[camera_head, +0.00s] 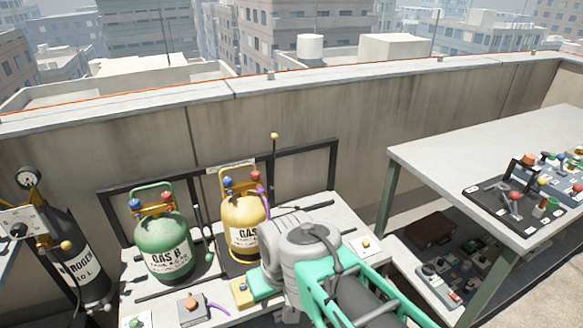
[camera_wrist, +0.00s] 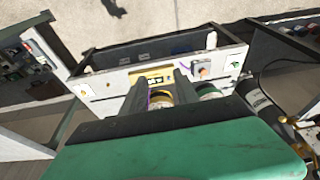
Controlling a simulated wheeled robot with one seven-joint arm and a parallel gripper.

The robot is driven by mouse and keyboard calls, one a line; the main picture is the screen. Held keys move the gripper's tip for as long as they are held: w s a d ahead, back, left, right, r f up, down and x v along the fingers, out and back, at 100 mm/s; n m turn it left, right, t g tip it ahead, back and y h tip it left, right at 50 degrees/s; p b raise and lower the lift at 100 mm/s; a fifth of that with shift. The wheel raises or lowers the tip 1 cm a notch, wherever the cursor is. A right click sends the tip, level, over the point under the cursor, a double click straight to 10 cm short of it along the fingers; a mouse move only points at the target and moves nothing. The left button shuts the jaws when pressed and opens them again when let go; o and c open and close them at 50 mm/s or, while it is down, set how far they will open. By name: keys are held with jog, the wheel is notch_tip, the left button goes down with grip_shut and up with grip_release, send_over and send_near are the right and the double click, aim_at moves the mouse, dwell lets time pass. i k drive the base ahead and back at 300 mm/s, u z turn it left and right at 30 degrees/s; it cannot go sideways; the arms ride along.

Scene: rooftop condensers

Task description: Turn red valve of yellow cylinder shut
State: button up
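The yellow cylinder (camera_head: 246,238) stands upright on the bench, with a label reading GAS A. Its red valve (camera_head: 255,175) is at the top right of its yellow collar, and a blue valve (camera_head: 227,181) is at the left. A purple hose (camera_head: 263,203) hangs from its right side. My gripper shows in the wrist view (camera_wrist: 161,88) as two dark fingers apart with nothing gripped; part of the yellow cylinder (camera_wrist: 160,97) shows between them. In the head view my arm hides the fingers and the cylinder's lower right edge. The red valve is not discernible in the wrist view.
A green cylinder (camera_head: 169,247) with its own red and blue valves stands left of the yellow one. A dark nitrogen cylinder (camera_head: 80,262) with a gauge is at far left. A black frame (camera_head: 305,150) rises behind. A grey table (camera_head: 480,145) stands at right.

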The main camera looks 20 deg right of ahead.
aim_at(256, 175)
jog(key=z, duration=0.05)
jog(key=i, duration=1)
